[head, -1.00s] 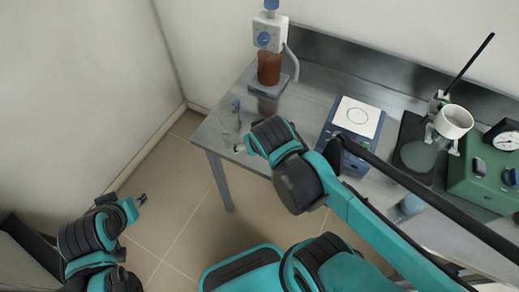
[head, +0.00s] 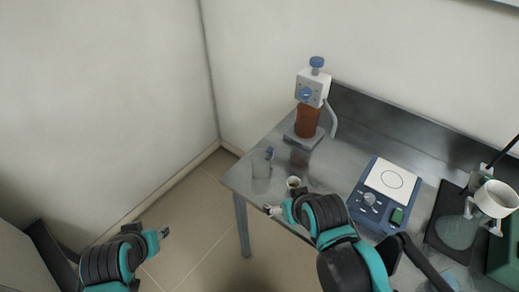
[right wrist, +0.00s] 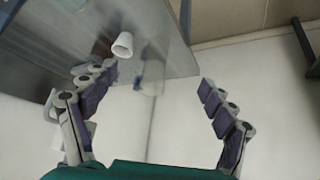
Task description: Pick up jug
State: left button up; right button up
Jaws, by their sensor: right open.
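A clear vessel with a blue top (head: 263,162), which may be the jug, stands near the table's left corner. It also shows, pale and blurred, in the right wrist view (right wrist: 150,80). My right gripper (head: 273,209) is at the table's front edge, just short of both. In the right wrist view, its spread fingers (right wrist: 155,100) are open and empty, with the vessel between and beyond them. My left gripper (head: 164,233) is over the floor at lower left; its jaws are unclear.
A brown bottle with a white and blue dispenser (head: 308,118) stands behind the cup. A blue device with a white plate (head: 388,185) is to the right. A white mug-like vessel (head: 495,199) is held on a stand at far right. Walls close the left and back.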

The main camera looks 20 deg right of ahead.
aim_at(261, 158)
jog(key=i+j+z, duration=0.15)
jog(key=j+z, duration=0.25)
jog(key=i+j+z, duration=0.1)
jog(key=j+z, duration=0.35)
jog(key=z, duration=1.35)
